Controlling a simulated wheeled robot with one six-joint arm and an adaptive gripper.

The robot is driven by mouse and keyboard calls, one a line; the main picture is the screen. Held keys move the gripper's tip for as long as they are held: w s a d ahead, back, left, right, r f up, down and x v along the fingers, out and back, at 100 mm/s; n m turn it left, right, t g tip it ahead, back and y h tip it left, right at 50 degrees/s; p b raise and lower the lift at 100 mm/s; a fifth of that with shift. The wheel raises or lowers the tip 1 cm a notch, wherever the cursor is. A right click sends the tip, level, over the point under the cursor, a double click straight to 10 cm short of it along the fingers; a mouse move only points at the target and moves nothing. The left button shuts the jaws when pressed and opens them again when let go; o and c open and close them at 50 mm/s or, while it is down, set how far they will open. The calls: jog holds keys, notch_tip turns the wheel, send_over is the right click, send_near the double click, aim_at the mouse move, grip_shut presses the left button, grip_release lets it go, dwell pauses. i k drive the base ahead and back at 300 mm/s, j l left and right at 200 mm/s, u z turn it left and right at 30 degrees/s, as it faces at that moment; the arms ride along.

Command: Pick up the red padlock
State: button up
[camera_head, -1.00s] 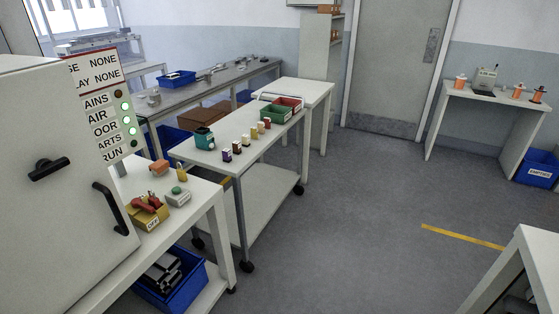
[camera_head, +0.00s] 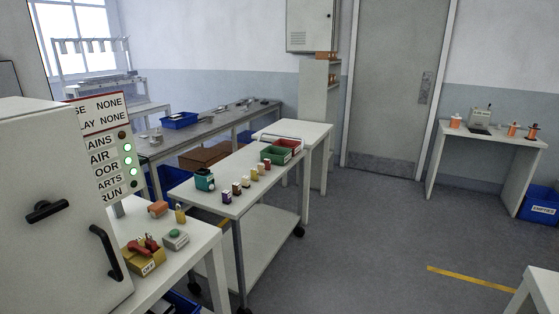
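A small red object (camera_head: 138,248) lies on top of a yellow box marked OFF (camera_head: 147,265) on the white bench at the lower left. A second, smaller red shape (camera_head: 152,244) stands beside it. They are too small to tell which of them, if either, is the red padlock. A yellow padlock-like piece (camera_head: 180,214) stands upright behind them. My gripper is not in view.
A grey box with a green button (camera_head: 175,239) and an orange block (camera_head: 158,209) share the bench. A grey cabinet (camera_head: 75,215) stands left of it. A white cart (camera_head: 232,203) carries several small coloured items. The floor (camera_head: 370,240) to the right is clear.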

aim_at(151, 246)
jog(key=i+j+u, duration=0.1)
jog(key=u, duration=0.8)
jog(key=i+l, duration=0.05)
